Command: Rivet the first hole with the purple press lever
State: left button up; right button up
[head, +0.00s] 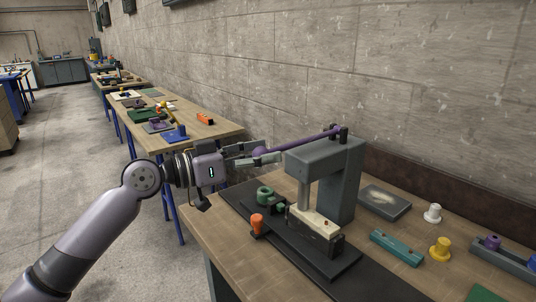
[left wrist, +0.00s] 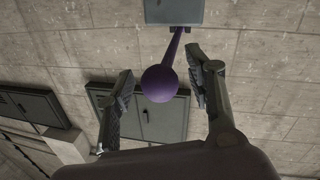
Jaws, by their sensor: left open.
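The grey press (head: 345,175) stands on the near bench. Its purple lever (head: 305,142) reaches left from the top of the press and ends in a purple ball knob (left wrist: 159,83). My left gripper (head: 259,155) is open at the knob. In the left wrist view its two fingers (left wrist: 160,72) stand apart on either side of the knob, with gaps visible. A cream workpiece (head: 316,222) lies under the press ram (head: 304,194); a small dark spot shows on it, but I cannot tell which hole is beneath the ram. My right gripper is out of view.
A green ring (head: 265,194) and an orange peg (head: 257,224) are left of the press. A teal bar (head: 396,247), a yellow part (head: 440,249), a white part (head: 432,213) and a grey plate (head: 384,202) are right. A wall runs behind.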

pick_arm(q)
grip_shut()
dwell(0.6)
